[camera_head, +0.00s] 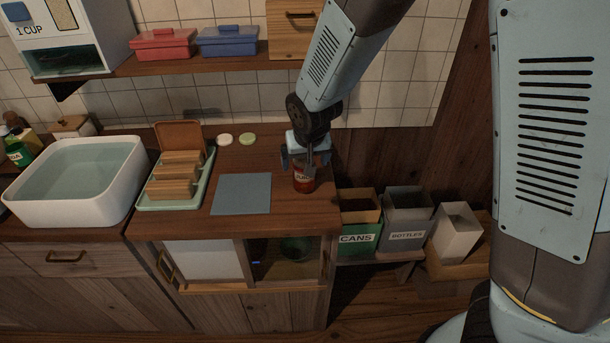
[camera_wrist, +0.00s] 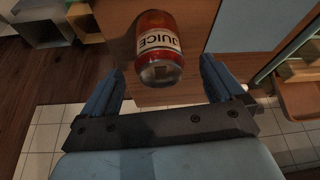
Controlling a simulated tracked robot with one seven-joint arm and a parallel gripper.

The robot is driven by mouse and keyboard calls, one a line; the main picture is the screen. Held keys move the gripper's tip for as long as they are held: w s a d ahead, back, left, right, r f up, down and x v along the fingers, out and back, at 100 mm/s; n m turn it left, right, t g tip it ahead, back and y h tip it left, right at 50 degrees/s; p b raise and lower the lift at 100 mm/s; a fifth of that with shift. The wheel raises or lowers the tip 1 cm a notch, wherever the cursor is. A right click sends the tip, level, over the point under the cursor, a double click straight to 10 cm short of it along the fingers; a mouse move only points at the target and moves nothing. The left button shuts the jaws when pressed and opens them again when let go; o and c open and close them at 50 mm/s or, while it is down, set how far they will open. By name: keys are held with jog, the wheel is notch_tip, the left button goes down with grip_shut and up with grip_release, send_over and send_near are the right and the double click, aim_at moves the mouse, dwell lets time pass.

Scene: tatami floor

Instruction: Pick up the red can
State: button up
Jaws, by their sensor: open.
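The red can (camera_head: 304,181) stands on the wooden counter near its right edge, beside a blue-grey mat. In the wrist view the can (camera_wrist: 158,45) shows a white label reading JUICE and a silvery end facing me. My gripper (camera_head: 306,158) is above and at the can in the head view and partly hides its upper part. In the wrist view my gripper (camera_wrist: 160,80) is open, with one blue finger on each side of the can's near end. A gap shows between each finger and the can.
A blue-grey mat (camera_head: 242,194) and a green tray (camera_head: 168,204) with wooden blocks lie left of the can. A white basin (camera_head: 76,182) is at far left. Bins marked CANS (camera_head: 358,240) and BOTTLES (camera_head: 406,236) stand below the counter's right edge. A shelf (camera_head: 200,62) hangs above.

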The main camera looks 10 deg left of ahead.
jog(key=shift+x, duration=3.2)
jog(key=shift+s+d, duration=0.1)
jog(key=shift+s, duration=0.05)
jog(key=c, duration=1)
